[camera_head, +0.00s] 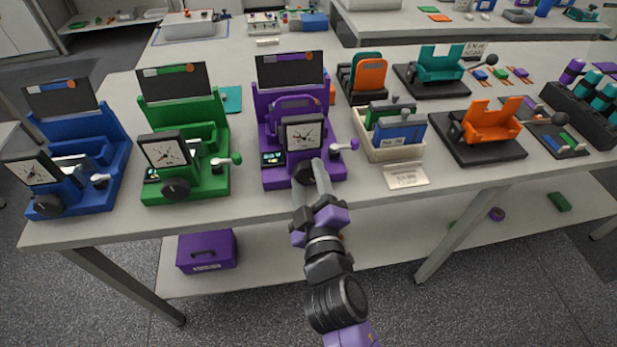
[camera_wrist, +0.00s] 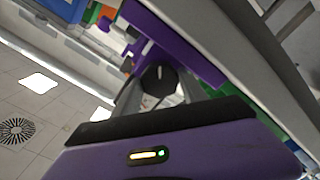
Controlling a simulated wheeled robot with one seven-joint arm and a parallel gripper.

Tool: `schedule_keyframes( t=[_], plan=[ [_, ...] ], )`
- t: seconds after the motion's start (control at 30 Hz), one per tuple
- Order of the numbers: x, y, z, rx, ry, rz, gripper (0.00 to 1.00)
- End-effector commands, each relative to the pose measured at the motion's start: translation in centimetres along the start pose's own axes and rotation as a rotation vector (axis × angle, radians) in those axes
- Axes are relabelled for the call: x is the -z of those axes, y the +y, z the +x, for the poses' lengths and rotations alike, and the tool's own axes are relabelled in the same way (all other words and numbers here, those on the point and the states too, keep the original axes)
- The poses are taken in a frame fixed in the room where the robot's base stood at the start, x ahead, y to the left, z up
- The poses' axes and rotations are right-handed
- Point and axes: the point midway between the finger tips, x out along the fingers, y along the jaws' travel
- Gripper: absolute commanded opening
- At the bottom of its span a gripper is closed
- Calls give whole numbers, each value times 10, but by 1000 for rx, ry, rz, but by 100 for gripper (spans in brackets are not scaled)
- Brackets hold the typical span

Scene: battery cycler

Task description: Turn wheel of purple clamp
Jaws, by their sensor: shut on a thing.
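The purple clamp (camera_head: 268,148) stands upright on the table's front half, with a round gauge (camera_head: 302,134) on its face. Its black wheel (camera_head: 300,174) sits low on the front, below the gauge. My gripper (camera_head: 312,172) reaches up from the front and is shut on the wheel; the fingers partly hide it. In the wrist view the dark wheel (camera_wrist: 158,80) shows between the grey fingers, with the purple body behind it. A lever with a purple knob (camera_head: 354,144) sticks out at the clamp's right.
A green clamp (camera_head: 205,140) and a blue clamp (camera_head: 100,160) stand to the left. A cream bin (camera_head: 408,154) with folders and a small sign (camera_head: 406,176) are close on the right. An orange holder (camera_head: 492,122) stands farther right.

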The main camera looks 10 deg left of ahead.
Motion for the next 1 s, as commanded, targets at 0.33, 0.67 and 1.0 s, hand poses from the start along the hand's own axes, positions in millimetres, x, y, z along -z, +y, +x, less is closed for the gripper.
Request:
schedule_keyframes(
  t=[0.33,0.67,1.0],
  plan=[
    [0,-1,0,1,0,1,71],
    [0,-1,-4,1,0,2,71],
    [-1,-2,-52,2,-1,2,71]
  ],
)
